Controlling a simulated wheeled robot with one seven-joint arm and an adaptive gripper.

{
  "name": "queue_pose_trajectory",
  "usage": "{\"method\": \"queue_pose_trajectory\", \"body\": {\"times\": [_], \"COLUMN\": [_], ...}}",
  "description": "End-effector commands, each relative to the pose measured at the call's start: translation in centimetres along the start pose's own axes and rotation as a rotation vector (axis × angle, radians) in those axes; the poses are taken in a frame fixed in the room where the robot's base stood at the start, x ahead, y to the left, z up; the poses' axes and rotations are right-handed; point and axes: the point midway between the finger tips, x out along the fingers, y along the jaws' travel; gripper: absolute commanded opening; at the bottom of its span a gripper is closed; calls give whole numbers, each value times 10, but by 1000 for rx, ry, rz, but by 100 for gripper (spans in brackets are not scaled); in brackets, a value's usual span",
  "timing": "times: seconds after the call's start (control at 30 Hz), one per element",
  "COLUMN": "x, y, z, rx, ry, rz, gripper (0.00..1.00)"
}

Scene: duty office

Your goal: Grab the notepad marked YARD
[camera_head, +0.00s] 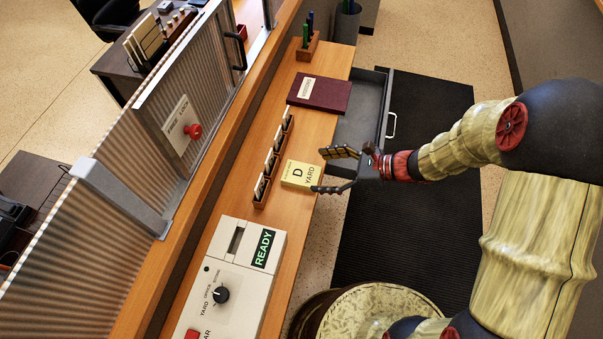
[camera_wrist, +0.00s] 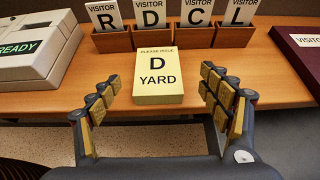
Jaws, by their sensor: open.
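The yellow notepad marked "D YARD" (camera_head: 298,174) lies on the wooden counter near its front edge. In the wrist view the notepad (camera_wrist: 158,78) is centred ahead, between and just beyond the fingertips. My gripper (camera_head: 328,171) is open and empty, its fingers pointing at the notepad from the counter's front side. In the wrist view the two fingers of my gripper (camera_wrist: 160,90) are spread wide to either side of the notepad. I cannot tell whether any finger touches it.
Wooden holders with visitor cards (camera_wrist: 174,38) stand right behind the notepad. A grey machine reading READY (camera_head: 235,280) is on the near side. A dark red visitor book (camera_head: 320,93) lies farther along. An open grey drawer (camera_head: 362,112) juts out beyond my gripper.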

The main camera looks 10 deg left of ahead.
Motion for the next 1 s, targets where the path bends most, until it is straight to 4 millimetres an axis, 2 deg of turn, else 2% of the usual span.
{"method": "queue_pose_trajectory", "body": {"times": [0.43, 0.73, 1.0], "x": [54, 57, 57], "y": [4, 4, 4], "z": [-7, -6, -6], "rx": [-4, -4, -4], "ry": [2, 1, 1], "rz": [2, 0, 1], "gripper": [78, 78, 63]}}
